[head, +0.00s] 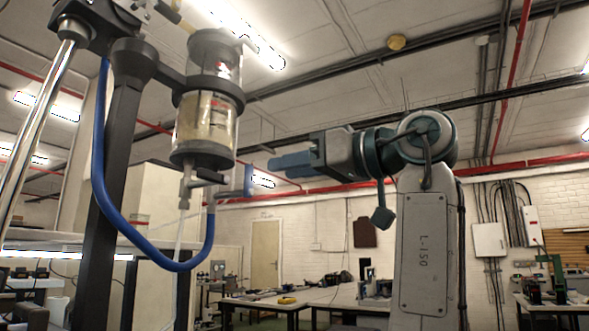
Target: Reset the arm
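A clear cylinder (205,123) with a metal bottom cap and pale contents hangs upright at the upper left. The fingertips appear to the right of it and lower, apart from it in the picture. Its depth from them is unclear. My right gripper is not in view.
A dark stand (115,170) and a shiny metal rod (40,130) rise at the left. A blue hose (150,252) loops below the cylinder. Work tables (340,298) stand farther back. The air between cylinder and fingertips is narrow in the picture.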

